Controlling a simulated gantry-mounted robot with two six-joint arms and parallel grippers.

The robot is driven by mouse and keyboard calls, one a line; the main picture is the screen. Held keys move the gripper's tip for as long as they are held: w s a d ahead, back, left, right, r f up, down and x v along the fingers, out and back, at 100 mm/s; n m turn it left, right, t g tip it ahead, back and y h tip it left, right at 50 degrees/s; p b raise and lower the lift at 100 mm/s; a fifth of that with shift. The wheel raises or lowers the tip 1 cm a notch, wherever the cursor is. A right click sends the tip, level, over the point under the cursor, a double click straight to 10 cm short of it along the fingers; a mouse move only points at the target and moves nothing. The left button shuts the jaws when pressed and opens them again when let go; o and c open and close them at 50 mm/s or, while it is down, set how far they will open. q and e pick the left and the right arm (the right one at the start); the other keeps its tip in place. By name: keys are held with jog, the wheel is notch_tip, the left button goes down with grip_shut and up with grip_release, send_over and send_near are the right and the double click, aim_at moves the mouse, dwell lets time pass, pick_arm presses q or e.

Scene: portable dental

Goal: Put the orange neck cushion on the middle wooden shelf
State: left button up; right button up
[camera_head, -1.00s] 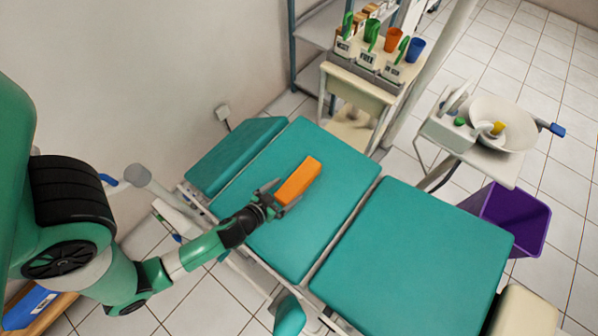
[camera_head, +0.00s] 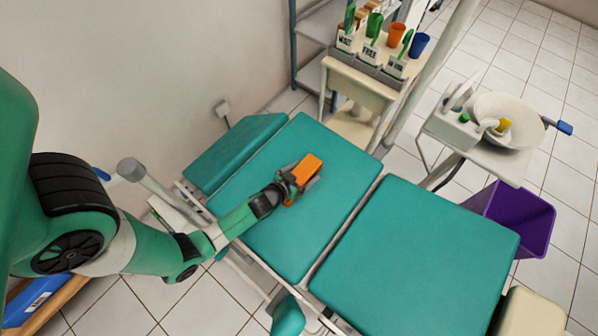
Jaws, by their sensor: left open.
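The orange neck cushion (camera_head: 308,169) lies on the upper part of the teal dental chair (camera_head: 345,195). My left gripper (camera_head: 302,183) reaches it from the lower left. Its jaws are open, with fingers around the near part of the cushion, hiding some of it. I cannot tell whether the fingers touch it. A wooden piece of furniture (camera_head: 66,306) shows only in part at the lower left corner, with a blue item (camera_head: 33,298) on it. I cannot tell whether it is the wooden shelf, and no middle shelf shows clearly. My right gripper is not in view.
A small cart (camera_head: 357,86) with cups and labelled holders stands behind the chair, near a metal rack (camera_head: 316,30). A white basin unit (camera_head: 500,120) and a purple bin (camera_head: 515,215) stand at the right. A grey pole rises beside the cart.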

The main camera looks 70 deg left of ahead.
aim_at(299, 181)
pick_arm(q)
jog(key=shift+f, duration=0.1)
jog(key=shift+c, duration=0.3)
jog(key=c, duration=1.3)
jog(key=r+p, duration=0.1)
jog(key=r, duration=0.1)
jog(key=r+p, duration=0.2)
jog(key=shift+s+d+r, duration=0.15)
jog(key=shift+d, duration=0.05)
jog(key=shift+c, duration=0.2)
jog(key=d+r+p, duration=0.1)
jog(key=s+r, duration=0.1)
jog(key=r, duration=0.1)
jog(key=s+d+r+p, duration=0.1)
jog(key=shift+s+d+r+p, duration=0.15)
jog(key=shift+d+r+p, duration=0.1)
jog(key=shift+d+p, duration=0.1)
jog(key=d+v, duration=0.2)
jog(key=v, duration=0.8)
jog(key=shift+d+f+b, duration=0.2)
jog(key=shift+f+b, duration=0.05)
jog(key=shift+b, duration=0.2)
jog(key=shift+w, duration=0.25)
